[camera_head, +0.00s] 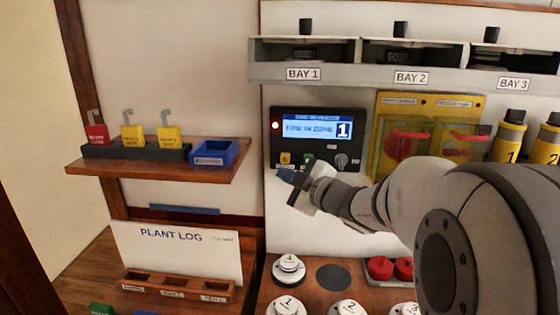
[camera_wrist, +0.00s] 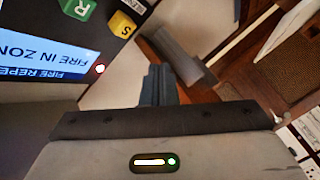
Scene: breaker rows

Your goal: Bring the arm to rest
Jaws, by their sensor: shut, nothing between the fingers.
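My gripper (camera_head: 286,175) is shut and empty in the head view. It is held in the air just in front of the lower left corner of the dark fire repeater panel (camera_head: 288,123), and my arm reaches in from the right. In the wrist view the shut fingers (camera_wrist: 155,85) point up the picture. The panel's lit screen (camera_wrist: 40,50) and red light show to their left. I cannot tell whether the fingers touch the panel.
A shelf (camera_head: 215,175) with red and yellow tags and a blue tray (camera_head: 218,153) is at left. Below are the plant log board (camera_head: 175,245) and white numbered detectors (camera_head: 289,268). Bays run along the top. Clear covers on a yellow panel (camera_head: 446,103) sit behind my arm.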

